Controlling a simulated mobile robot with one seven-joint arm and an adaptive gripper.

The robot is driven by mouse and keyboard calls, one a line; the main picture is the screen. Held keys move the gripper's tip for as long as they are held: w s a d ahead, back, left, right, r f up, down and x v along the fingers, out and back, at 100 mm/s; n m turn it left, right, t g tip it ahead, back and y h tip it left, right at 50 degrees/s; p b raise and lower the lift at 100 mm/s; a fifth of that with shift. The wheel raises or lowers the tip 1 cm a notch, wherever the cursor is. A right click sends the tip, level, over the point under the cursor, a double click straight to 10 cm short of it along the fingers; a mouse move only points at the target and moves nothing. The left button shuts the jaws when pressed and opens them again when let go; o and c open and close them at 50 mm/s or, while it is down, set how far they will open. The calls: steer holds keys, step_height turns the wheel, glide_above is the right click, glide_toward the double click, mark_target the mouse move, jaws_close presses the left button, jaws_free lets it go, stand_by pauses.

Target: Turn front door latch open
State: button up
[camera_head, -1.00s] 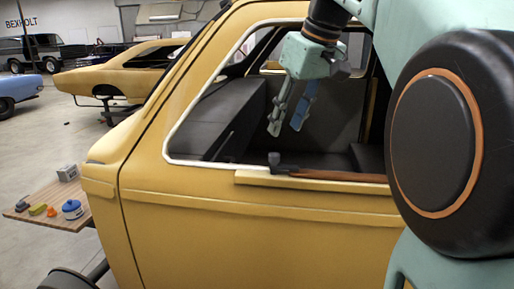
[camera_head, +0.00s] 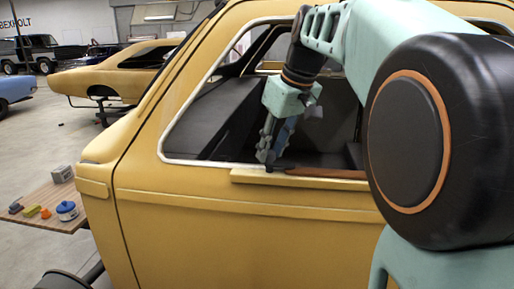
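The yellow front door (camera_head: 240,222) fills the middle of the view, with an open, white-edged window above it. A small dark latch piece (camera_head: 269,168) sits on the sill at the left end of a brown strip (camera_head: 325,173). It is mostly hidden behind the fingers. My gripper (camera_head: 268,157) points down through the window opening, its fingertips at the latch. The two fingers look close together. I cannot tell whether they touch the latch or are shut on it.
The window frame (camera_head: 163,145) and the raised sill ledge (camera_head: 250,178) border the gripper. A wooden table (camera_head: 45,220) with small items stands at left. Another yellow car body (camera_head: 120,72) is behind. My own arm covers the right side.

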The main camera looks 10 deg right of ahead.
jaws_close()
steer(key=shift+m, duration=0.3)
steer(key=m, duration=0.1)
steer(key=m+h, duration=0.1)
steer(key=m, duration=0.1)
steer(key=shift+a+m+t+h, duration=0.2)
steer(key=shift+m+t+h, duration=0.1)
steer(key=m, duration=0.2)
steer(key=m+h+p, duration=0.1)
steer(key=m, duration=0.1)
steer(key=shift+a+r+h, duration=0.1)
steer(key=shift+r+h, duration=0.05)
steer(key=shift+h, duration=0.15)
steer(key=m+h+p, duration=0.1)
steer(key=m, duration=0.2)
steer(key=m+g+h+p, duration=0.1)
steer(key=m, duration=0.2)
steer(key=shift+w+a+m+g, duration=0.1)
steer(key=shift+a+m+g, duration=0.05)
steer(key=shift+m+g, duration=0.2)
steer(key=shift+w+m+g+h+p, duration=0.1)
steer(key=shift+m+g+h+p, duration=0.15)
steer(key=shift+m+p, duration=0.5)
steer(key=shift+m+g+h+p, duration=0.2)
steer(key=shift+m+h, duration=0.05)
steer(key=shift+m, duration=0.85)
